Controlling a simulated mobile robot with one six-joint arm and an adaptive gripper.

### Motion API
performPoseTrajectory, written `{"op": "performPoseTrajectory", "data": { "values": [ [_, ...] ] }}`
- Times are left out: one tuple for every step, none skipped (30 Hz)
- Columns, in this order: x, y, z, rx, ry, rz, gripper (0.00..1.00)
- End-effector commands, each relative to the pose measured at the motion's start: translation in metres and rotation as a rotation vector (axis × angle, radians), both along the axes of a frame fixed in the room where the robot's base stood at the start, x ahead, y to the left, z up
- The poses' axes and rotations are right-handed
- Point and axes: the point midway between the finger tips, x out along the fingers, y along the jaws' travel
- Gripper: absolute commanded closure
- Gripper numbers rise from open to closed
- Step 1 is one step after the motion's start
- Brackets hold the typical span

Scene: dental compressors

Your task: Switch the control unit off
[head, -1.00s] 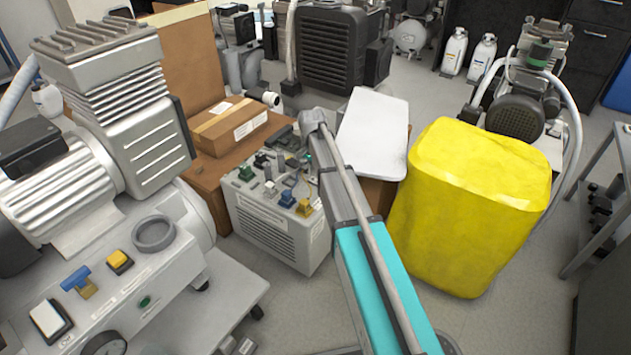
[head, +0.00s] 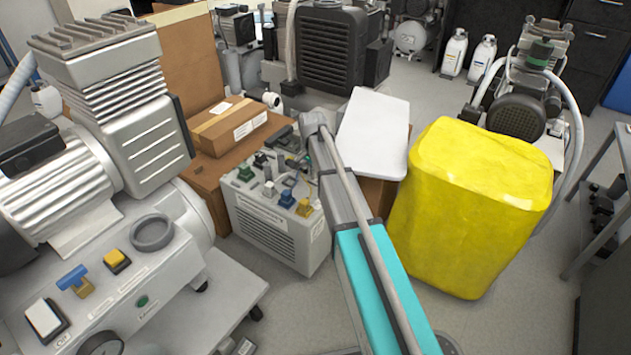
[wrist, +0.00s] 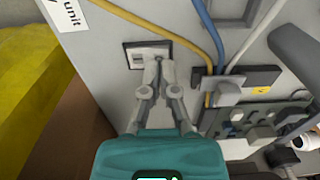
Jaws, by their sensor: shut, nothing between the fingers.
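The control unit is a grey box (head: 270,235) beside my arm in the head view, with coloured knobs or plugs on top. In the wrist view its grey panel (wrist: 100,62) fills the middle, with a white label (wrist: 64,13) ending in "unit". A pale rocker switch (wrist: 137,55) in a dark frame sits on this panel. My gripper (wrist: 158,63) is shut and empty, its fingertips over the lower right part of the switch. I cannot tell whether they touch it. In the head view my gripper is mostly hidden behind my arm and the box.
Blue, yellow and white cables run beside the switch in the wrist view. A large yellow block (head: 470,210) stands right of my arm. A big compressor (head: 90,190) fills the left side. A cardboard box (head: 228,128) and a white panel (head: 374,135) lie behind the unit.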

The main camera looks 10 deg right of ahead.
Motion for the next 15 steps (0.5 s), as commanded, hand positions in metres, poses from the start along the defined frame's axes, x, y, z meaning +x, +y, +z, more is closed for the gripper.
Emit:
{"op": "performPoseTrajectory", "data": {
  "values": [
    [0.0000, 0.0000, -0.0011, 0.000, 0.000, 0.000, 1.00],
    [0.0000, 0.0000, -0.0015, 0.000, 0.000, 0.000, 1.00],
    [0.0000, 0.0000, -0.0019, 0.000, 0.000, 0.000, 1.00],
    [0.0000, 0.0000, -0.0022, 0.000, 0.000, 0.000, 1.00],
    [0.0000, 0.0000, -0.0025, 0.000, 0.000, 0.000, 1.00],
    [0.0000, 0.0000, -0.0029, 0.000, 0.000, 0.000, 1.00],
    [0.0000, 0.0000, -0.0032, 0.000, 0.000, 0.000, 1.00],
    [0.0000, 0.0000, -0.0036, 0.000, 0.000, 0.000, 1.00],
    [0.0000, 0.0000, -0.0040, 0.000, 0.000, 0.000, 1.00],
    [0.0000, 0.0000, -0.0043, 0.000, 0.000, 0.000, 1.00],
    [0.0000, 0.0000, -0.0046, 0.000, 0.000, 0.000, 1.00],
    [0.0000, 0.0000, -0.0050, 0.000, 0.000, 0.000, 1.00],
    [0.0000, 0.0000, -0.0053, 0.000, 0.000, 0.000, 1.00],
    [0.0000, 0.0000, -0.0057, 0.000, 0.000, 0.000, 1.00],
    [0.0000, 0.0000, -0.0061, 0.000, 0.000, 0.000, 1.00]
  ]
}}
